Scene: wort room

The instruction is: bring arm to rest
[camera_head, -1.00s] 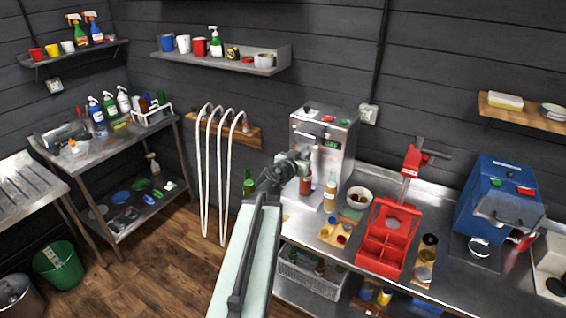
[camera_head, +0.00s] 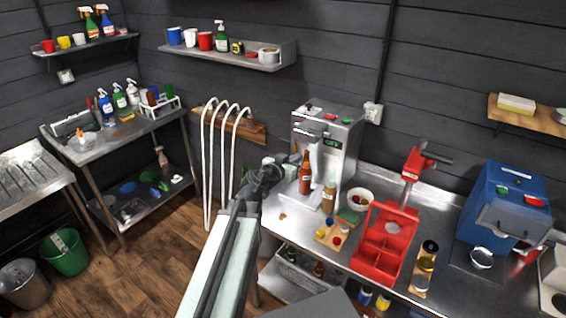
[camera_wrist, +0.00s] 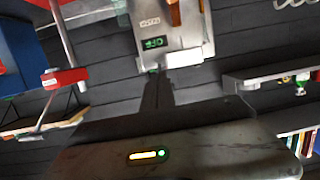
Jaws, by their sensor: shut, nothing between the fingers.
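My arm reaches up the middle of the head view, and my gripper (camera_head: 268,172) is at its far end, to the left of the steel machine (camera_head: 340,150). The gripper is small there, but it looks shut and empty, apart from the bottles. In the wrist view, the closed fingers (camera_wrist: 156,88) point toward the same machine (camera_wrist: 168,30), which appears upside down with a green lit display. A brown bottle (camera_head: 306,174) stands at the machine's front, with a second, paler-labelled bottle (camera_head: 329,195) just right of it.
A red carrier (camera_head: 384,245), a small wooden board with caps (camera_head: 329,236) and a blue machine (camera_head: 505,203) stand on the steel counter. White hoses (camera_head: 207,170) hang on the wall left of my gripper. Open wooden floor (camera_head: 150,255) lies left of my arm.

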